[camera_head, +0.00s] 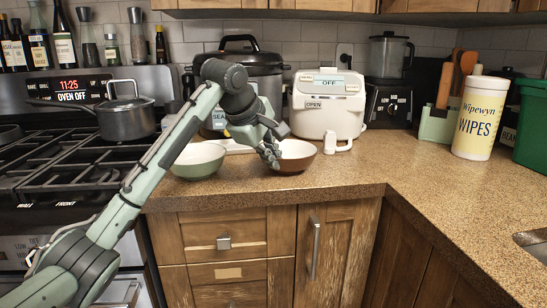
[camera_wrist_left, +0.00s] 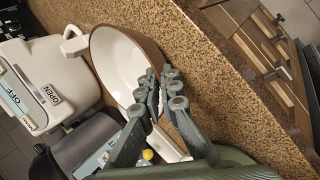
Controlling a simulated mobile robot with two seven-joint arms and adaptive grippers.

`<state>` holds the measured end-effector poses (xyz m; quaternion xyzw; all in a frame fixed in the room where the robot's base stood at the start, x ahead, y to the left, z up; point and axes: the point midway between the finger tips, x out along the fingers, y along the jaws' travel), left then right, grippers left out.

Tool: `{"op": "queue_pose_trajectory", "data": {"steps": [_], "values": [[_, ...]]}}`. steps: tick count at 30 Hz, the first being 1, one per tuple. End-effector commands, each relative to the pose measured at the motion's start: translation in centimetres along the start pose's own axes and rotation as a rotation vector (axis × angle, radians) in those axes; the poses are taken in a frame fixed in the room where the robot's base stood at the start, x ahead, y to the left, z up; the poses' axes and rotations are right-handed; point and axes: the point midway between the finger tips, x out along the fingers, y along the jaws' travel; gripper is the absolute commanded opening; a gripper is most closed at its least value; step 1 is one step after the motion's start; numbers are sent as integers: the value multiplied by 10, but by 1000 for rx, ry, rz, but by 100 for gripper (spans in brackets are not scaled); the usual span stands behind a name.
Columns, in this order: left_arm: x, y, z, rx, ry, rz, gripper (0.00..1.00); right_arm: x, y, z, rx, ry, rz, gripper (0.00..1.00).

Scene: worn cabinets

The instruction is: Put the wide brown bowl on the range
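The wide brown bowl (camera_head: 297,162), brown outside and pale inside, stands upright on the speckled counter near its front edge. It also shows in the left wrist view (camera_wrist_left: 115,62). My left gripper (camera_head: 273,155) reaches down at the bowl's left rim. In the left wrist view its fingers (camera_wrist_left: 160,75) are close together at the rim, which appears pinched between them; they hide part of it. The range (camera_head: 65,165), with black grates, stands at the left, and a grey pot (camera_head: 126,117) sits at its back right. My right gripper is not in view.
A pale green bowl (camera_head: 199,161) stands just left of the brown one. Behind are a dark pressure cooker (camera_head: 253,70), a white appliance (camera_head: 327,103) and a blender (camera_head: 390,85). A wipes tub (camera_head: 480,118) stands at right.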

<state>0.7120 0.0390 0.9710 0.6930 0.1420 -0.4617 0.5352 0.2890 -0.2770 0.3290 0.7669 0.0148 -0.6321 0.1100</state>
Motion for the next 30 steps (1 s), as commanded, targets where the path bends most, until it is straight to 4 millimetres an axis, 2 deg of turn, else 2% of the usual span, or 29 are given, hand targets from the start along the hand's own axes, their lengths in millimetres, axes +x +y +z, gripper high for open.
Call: {"op": "queue_pose_trajectory", "data": {"steps": [9, 15, 25, 30], "values": [[1, 0, 0, 0, -1, 6, 0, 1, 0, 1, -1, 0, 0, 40], [2, -1, 0, 0, -1, 2, 26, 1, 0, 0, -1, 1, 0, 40], [-1, 1, 0, 0, 0, 4, 26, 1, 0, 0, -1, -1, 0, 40], [-22, 1, 0, 0, 0, 8, 26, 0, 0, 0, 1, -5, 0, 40]]}}
